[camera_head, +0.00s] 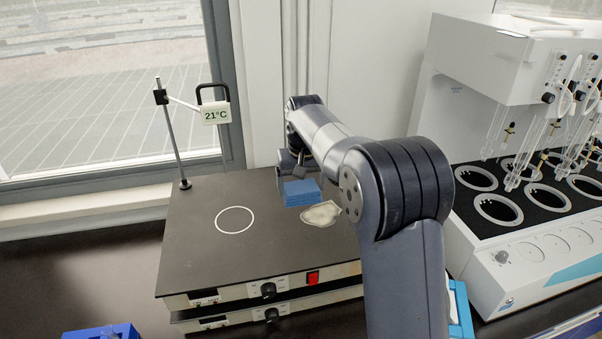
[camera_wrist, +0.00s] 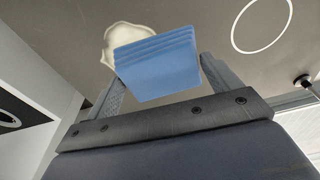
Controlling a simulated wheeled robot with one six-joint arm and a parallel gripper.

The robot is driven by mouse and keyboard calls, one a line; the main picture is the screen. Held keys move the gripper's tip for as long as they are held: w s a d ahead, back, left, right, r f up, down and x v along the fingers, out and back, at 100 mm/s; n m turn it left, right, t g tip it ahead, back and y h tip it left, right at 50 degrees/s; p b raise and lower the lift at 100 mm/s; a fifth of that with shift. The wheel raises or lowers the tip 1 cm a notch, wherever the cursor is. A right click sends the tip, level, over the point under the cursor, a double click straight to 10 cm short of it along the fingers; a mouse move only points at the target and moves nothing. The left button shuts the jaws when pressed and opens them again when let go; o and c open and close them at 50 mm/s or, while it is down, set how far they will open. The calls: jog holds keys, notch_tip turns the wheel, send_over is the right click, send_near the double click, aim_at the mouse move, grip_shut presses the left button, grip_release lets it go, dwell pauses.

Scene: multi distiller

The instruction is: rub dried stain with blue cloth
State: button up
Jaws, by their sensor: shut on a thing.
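The blue cloth (camera_head: 301,191) is a folded, layered block held between my gripper's fingers. My gripper (camera_head: 292,172) is shut on it, above the dark hotplate top (camera_head: 200,205). The cloth also shows in the wrist view (camera_wrist: 158,64), with a finger on each side. The dried stain (camera_head: 321,214) is a pale, irregular patch on the plate, just right of and nearer than the cloth in the head view. In the wrist view the stain (camera_wrist: 122,38) is partly hidden behind the cloth. I cannot tell whether the cloth touches the plate.
A white circle (camera_head: 234,220) marks the plate's left part. A thin stand (camera_head: 172,135) with a 21°C display (camera_head: 215,113) rises at the back left. A white distiller (camera_head: 510,60) with glassware stands at right. A blue container (camera_head: 100,332) sits at the front left.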

jog(key=shift+f+b, duration=2.85)
jog(key=shift+f, duration=0.15)
jog(key=shift+f+b, duration=0.45)
jog(key=shift+f, duration=0.5)
jog(key=shift+w+d+r+p, duration=0.1)
jog(key=shift+w+d+p, duration=0.15)
jog(key=shift+d, duration=0.6)
jog(key=shift+w+d+r+p, duration=0.1)
jog(key=shift+d+p, duration=0.25)
jog(key=shift+d, duration=0.45)
jog(key=shift+w+d+f+p, duration=0.1)
jog(key=shift+w+d+p, duration=0.25)
jog(key=shift+d, duration=1.1)
jog(key=shift+w+d+f+p, duration=0.15)
jog(key=shift+d+p, duration=0.35)
jog(key=shift+d, duration=0.9)
jog(key=shift+w+d+p, duration=0.3)
jog(key=shift+d+p, duration=0.1)
jog(key=shift+d, duration=1.05)
jog(key=shift+r+p, duration=0.15)
jog(key=shift+p, duration=0.15)
jog(key=shift+a, duration=0.1)
